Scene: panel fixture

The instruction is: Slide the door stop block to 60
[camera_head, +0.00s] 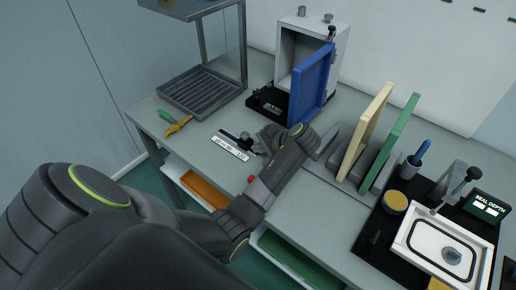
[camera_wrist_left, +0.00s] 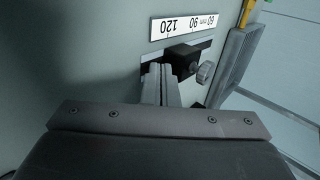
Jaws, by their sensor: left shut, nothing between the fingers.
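The door stop block (camera_wrist_left: 181,57) is small and black, with a grey knob (camera_wrist_left: 205,73) on its side. It sits on a dark slot beside a white scale (camera_wrist_left: 183,26) marked 60, 90 and 120 mm. In the left wrist view it lies nearest the 120 and 90 marks. The scale also shows in the head view (camera_head: 232,146). My left gripper (camera_wrist_left: 159,70) is shut and empty, its fingertips right beside the block on the 120 side; whether they touch is unclear. In the head view my left gripper (camera_head: 268,137) partly covers this area. My right gripper is not in view.
A white cabinet (camera_head: 340,40) with an open blue door (camera_head: 311,85) stands just behind the gripper. A cream panel (camera_head: 365,130) and a green panel (camera_head: 395,135) stand to the right. A metal rack (camera_head: 203,92) and an orange-handled tool (camera_head: 178,126) are at left.

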